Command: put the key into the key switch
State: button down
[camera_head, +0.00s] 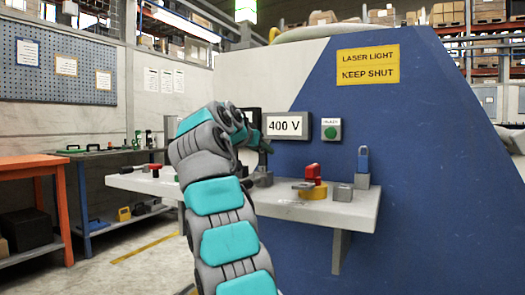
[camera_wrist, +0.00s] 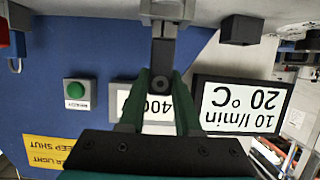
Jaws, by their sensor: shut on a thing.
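My gripper (camera_wrist: 161,74) is shut on a dark grey key (camera_wrist: 162,53) in the wrist view, which looks upside down. The key's narrow pale end points at a grey block (camera_wrist: 168,10) on the shelf, which looks like the key switch. The end lines up closely with the block; I cannot tell whether it is inside it or just short of it. In the head view my gripper (camera_head: 262,143) is partly hidden by my arm, above the grey block (camera_head: 263,179).
The shelf (camera_head: 345,212) juts from the blue machine (camera_head: 430,130). Right of the block are a red handle (camera_head: 313,174) on a yellow base, a small grey block (camera_head: 343,191) and a blue padlock-like piece (camera_head: 363,158). A green button (camera_head: 330,132) and 400 V display (camera_head: 287,126) are behind.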

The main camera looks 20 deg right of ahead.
jog(key=shift+f, duration=0.25)
jog(key=c, duration=0.5)
grip_release()
jog(key=b+v, duration=0.1)
jog(key=v, duration=0.7)
jog(key=shift+f, duration=0.1)
